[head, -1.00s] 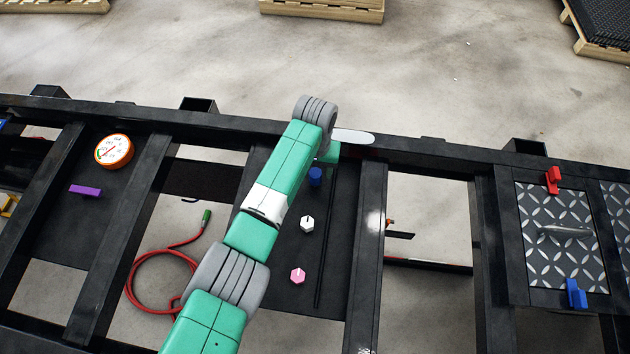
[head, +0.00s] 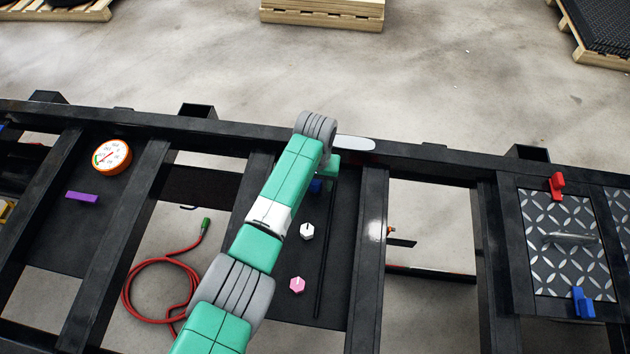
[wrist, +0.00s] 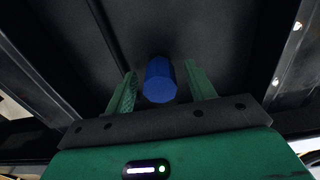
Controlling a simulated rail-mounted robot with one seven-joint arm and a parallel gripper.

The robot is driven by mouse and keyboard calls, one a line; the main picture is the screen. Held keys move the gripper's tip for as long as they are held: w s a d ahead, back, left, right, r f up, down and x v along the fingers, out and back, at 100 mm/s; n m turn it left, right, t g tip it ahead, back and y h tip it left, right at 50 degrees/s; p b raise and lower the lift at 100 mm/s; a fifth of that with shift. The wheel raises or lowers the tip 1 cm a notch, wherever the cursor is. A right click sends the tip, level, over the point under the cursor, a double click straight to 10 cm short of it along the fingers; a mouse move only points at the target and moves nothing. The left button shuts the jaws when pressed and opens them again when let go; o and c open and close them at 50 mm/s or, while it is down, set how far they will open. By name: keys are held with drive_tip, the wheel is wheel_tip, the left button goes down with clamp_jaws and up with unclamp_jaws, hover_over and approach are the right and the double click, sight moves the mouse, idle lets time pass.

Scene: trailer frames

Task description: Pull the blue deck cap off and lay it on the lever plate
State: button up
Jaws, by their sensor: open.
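The blue deck cap (wrist: 160,80) is a short blue cylinder standing on a dark deck panel. In the head view the cap (head: 316,186) is partly covered by my arm. My gripper (wrist: 161,76) is open, with one green finger on each side of the cap. I cannot tell whether either finger touches it. In the head view my fingers are hidden behind the wrist. No plate is plainly marked as the lever plate; a diamond-tread plate (head: 570,257) at the right has a red lever-like piece (head: 557,186), a blue one (head: 582,303) and a grey handle.
A white knob (head: 307,231) and a pink knob (head: 297,285) sit on the cap's panel, beside a thin dark rod. At the left are an orange-rimmed gauge (head: 112,156), a purple bar (head: 82,197) and a red hose (head: 128,288). Black frame rails surround open gaps.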

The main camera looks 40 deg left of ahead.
idle(0.9)
clamp_jaws()
drive_tip(key=shift+r+p, duration=3.05)
drive_tip(key=shift+p, duration=0.05)
